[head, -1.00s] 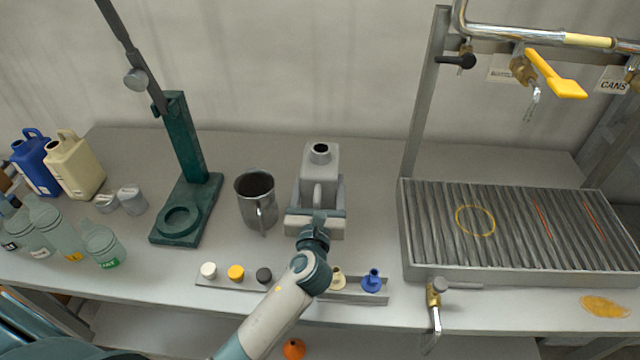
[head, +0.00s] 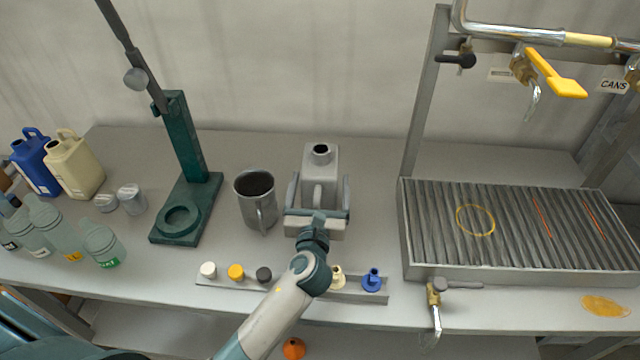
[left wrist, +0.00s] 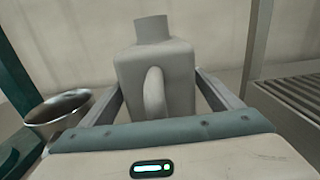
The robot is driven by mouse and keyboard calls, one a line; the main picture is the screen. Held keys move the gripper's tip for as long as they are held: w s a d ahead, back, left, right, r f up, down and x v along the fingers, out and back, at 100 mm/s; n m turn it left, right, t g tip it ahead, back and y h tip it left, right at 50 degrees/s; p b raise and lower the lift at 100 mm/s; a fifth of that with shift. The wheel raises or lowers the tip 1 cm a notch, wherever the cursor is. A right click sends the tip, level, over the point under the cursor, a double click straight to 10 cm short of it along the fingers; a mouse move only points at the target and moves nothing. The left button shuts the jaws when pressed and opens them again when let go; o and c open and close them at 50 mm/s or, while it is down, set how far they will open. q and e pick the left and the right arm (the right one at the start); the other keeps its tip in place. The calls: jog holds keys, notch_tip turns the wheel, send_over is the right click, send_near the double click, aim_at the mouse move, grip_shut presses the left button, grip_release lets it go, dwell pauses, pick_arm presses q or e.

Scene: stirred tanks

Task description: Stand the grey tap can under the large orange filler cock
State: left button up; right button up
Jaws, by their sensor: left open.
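The grey tap can (head: 321,160) stands upright on the table in the middle of the head view, its dark mouth on top and its handle toward me. It also fills the middle of the left wrist view (left wrist: 172,75). My left gripper (head: 319,182) is open, with one finger on each side of the can and the handle between them. Small gaps seem to show beside the can. The large orange filler cock (head: 556,76), with an orange-yellow lever and a metal spout, hangs from the pipe at upper right. My right gripper is out of view.
A slatted drip tray (head: 403,262) with a yellow ring (head: 475,220) and red lines lies below the cocks. A metal jug (head: 256,200) stands just left of the can, and a green stand (head: 188,165) beyond it. A cap strip (head: 217,281) runs in front.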

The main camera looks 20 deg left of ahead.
pick_arm(q)
jog(key=b+v, duration=0.2)
jog(key=v, duration=1)
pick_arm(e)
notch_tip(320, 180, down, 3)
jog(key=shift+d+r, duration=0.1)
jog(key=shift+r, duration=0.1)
pick_arm(q)
jog(key=shift+w, duration=0.1)
